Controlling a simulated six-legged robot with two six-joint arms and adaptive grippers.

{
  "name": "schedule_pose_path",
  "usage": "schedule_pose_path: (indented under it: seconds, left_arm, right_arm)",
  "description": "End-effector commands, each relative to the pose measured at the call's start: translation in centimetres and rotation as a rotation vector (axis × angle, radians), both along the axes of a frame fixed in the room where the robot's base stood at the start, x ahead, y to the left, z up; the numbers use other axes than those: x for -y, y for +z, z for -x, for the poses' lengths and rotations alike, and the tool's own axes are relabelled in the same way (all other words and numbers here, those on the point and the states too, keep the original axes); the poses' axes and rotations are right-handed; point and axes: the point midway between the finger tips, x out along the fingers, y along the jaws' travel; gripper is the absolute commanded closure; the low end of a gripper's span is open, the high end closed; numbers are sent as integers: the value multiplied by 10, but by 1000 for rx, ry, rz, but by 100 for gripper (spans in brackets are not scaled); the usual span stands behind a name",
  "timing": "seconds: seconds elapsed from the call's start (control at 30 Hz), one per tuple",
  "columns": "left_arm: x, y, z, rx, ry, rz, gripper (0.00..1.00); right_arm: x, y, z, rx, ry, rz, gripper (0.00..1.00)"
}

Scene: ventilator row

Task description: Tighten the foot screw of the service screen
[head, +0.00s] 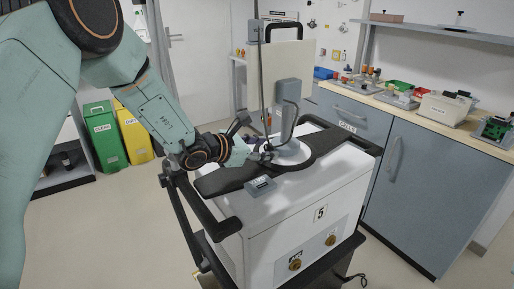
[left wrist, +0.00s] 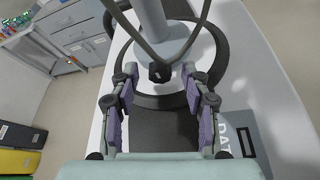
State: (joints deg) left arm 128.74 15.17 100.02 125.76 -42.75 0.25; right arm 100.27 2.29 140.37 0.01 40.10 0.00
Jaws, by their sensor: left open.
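The service screen (head: 288,72), a pale upright panel on a grey stand, rises above the white ventilator cart (head: 320,205) marked 5. In the left wrist view the grey column (left wrist: 152,18) ends in a foot with a black foot screw (left wrist: 160,72) facing my gripper. My left gripper (head: 256,148) reaches in from the left, low by the stand's foot. In the left wrist view the open gripper (left wrist: 160,80) has its purple-padded fingers on either side of the screw, with a visible gap at both sides. My right gripper is not in view.
A dark ring (left wrist: 218,60) surrounds the foot, and cables hang close to the column. A black handle rail (head: 205,205) runs along the cart's near side. A counter with trays and parts (head: 440,108) stands right; green (head: 104,135) and yellow (head: 132,133) bins stand left.

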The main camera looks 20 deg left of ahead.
Motion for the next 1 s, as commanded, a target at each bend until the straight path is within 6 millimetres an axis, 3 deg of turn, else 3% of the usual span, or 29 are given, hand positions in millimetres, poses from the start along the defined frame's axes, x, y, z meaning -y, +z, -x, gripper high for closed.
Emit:
schedule_pose_path:
  seconds: [0.6,1.0]
  left_arm:
    - [-42,34,70,2,5,6,53]
    - [-54,44,94,3,1,1,53]
  right_arm:
    - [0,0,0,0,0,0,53]
    - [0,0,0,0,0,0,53]
